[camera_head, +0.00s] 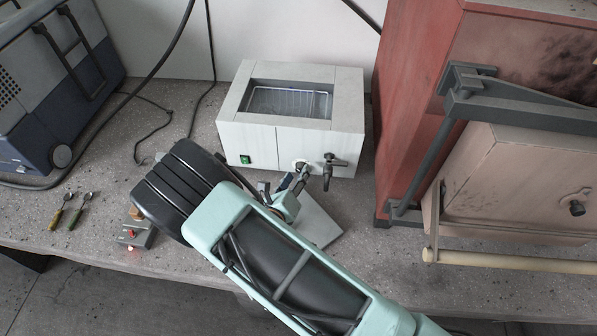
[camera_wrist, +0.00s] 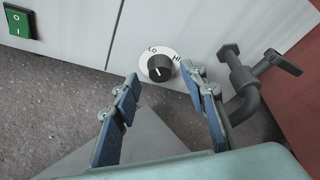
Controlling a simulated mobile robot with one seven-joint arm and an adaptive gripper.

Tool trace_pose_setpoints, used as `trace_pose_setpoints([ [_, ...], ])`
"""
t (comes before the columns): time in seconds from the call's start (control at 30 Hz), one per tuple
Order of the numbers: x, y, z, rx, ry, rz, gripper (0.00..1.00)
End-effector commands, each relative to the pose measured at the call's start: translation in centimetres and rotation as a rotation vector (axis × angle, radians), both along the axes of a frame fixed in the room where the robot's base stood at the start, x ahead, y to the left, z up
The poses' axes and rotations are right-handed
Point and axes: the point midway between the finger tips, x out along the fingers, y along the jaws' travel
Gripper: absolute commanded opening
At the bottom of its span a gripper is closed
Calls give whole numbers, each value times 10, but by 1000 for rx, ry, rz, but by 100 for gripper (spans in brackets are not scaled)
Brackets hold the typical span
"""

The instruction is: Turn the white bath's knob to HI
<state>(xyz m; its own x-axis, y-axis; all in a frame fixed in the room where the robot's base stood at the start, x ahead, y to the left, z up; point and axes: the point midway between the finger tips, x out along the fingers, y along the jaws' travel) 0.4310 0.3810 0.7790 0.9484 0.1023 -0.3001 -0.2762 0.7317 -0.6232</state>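The white bath (camera_head: 290,140) stands at the back of the bench, a box with an open water basin on top. Its black knob (camera_wrist: 160,68) sits on a round white dial on the front face, with LO at the upper left and HI at the right. The knob's white pointer mark is small; it appears to point up towards LO. My gripper (camera_wrist: 160,76) is open, its blue-padded fingers spread to either side below the knob. I cannot tell whether they touch it. In the head view my gripper (camera_head: 297,180) partly hides the dial.
A dark tap (camera_wrist: 247,85) sticks out just right of the knob. A green switch (camera_head: 245,159) is at the bath's left front. A red kiln-like cabinet (camera_head: 415,110) stands close on the right. A blue-grey machine (camera_head: 50,90) and two small tools (camera_head: 75,212) are left.

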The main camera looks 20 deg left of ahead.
Motion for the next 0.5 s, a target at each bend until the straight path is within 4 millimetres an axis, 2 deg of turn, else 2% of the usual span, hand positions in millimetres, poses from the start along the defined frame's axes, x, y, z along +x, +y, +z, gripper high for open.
trace_pose_setpoints([
  [0.2, 17, 2, -6, 0, 0, 0, 39],
  [0.5, 19, 2, -6, 1, 0, 0, 38],
])
